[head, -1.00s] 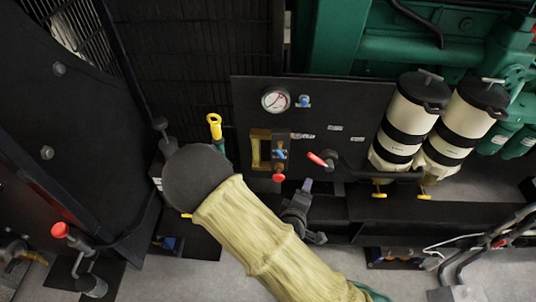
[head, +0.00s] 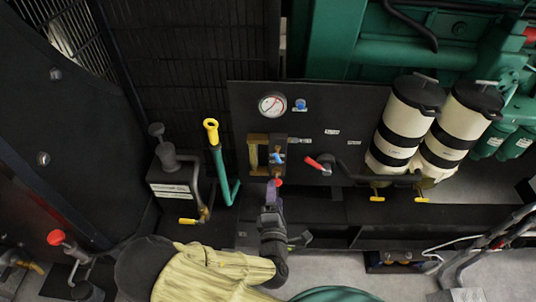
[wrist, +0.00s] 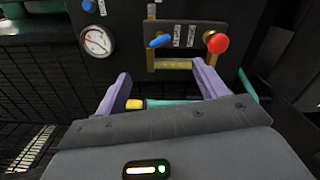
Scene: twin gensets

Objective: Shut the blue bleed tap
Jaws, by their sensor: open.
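The blue tap (head: 278,157) is a small lever on the brass-and-black fitting of the dark panel, above a red knob (head: 278,182). In the wrist view the blue lever (wrist: 160,41) lies beyond my fingertips, between the gauge and the red knob (wrist: 217,43). My gripper (head: 272,190) is just below the fitting in the head view. In the wrist view its purple fingers (wrist: 161,70) are spread wide with nothing held between them. The lever is apart from both fingers. A second blue knob (head: 300,104) sits beside the gauge.
A pressure gauge (head: 272,105) is above the fitting. A red-tipped lever (head: 319,163) is close on the right, with white-and-black filter canisters (head: 402,125) farther right. A yellow-capped teal pipe (head: 217,160) and a black box (head: 175,185) stand left.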

